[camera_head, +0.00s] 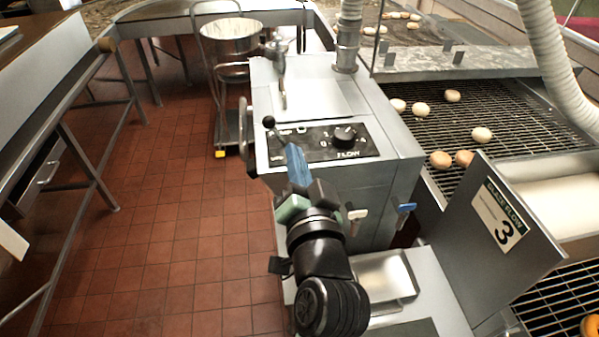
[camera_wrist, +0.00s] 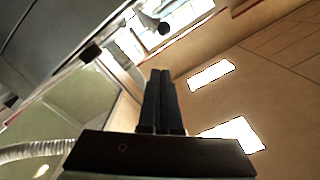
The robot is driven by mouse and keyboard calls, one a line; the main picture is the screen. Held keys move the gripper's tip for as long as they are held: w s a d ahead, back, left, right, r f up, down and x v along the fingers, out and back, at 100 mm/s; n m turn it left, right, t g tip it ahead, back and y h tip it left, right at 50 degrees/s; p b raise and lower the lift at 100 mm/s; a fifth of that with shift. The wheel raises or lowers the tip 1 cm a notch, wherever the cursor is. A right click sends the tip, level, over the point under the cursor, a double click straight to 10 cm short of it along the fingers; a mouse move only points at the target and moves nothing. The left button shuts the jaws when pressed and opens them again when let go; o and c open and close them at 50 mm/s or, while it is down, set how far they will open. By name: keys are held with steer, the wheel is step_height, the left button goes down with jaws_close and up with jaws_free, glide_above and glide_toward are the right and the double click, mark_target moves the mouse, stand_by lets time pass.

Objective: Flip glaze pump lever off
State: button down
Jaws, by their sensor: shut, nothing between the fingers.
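The pump lever (camera_head: 268,121) has a black ball knob on a short stem. It stands at the left end of the black FLOW panel (camera_head: 318,151) on the grey glaze machine, with the knob toward the upper left in the head view. My gripper (camera_head: 290,148) is shut and empty, its blue fingers just right of and in front of the lever. Touch cannot be told from here, and the fingers partly cover the panel. In the wrist view, my gripper (camera_wrist: 160,71) has its fingers together, and a dark round knob (camera_wrist: 163,28) shows beyond the tips; I cannot tell whether it is the lever's.
A round dial (camera_head: 344,137) sits on the panel's right side. A bar handle (camera_head: 243,127) runs along the machine's left side. Blue (camera_head: 405,207) and white (camera_head: 357,214) valve handles are on the lower front. The conveyor (camera_head: 425,130) with doughnuts is right; the tiled floor left is open.

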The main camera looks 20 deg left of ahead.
steer(key=shift+v, duration=1.15)
steer(key=shift+d+r, duration=0.15)
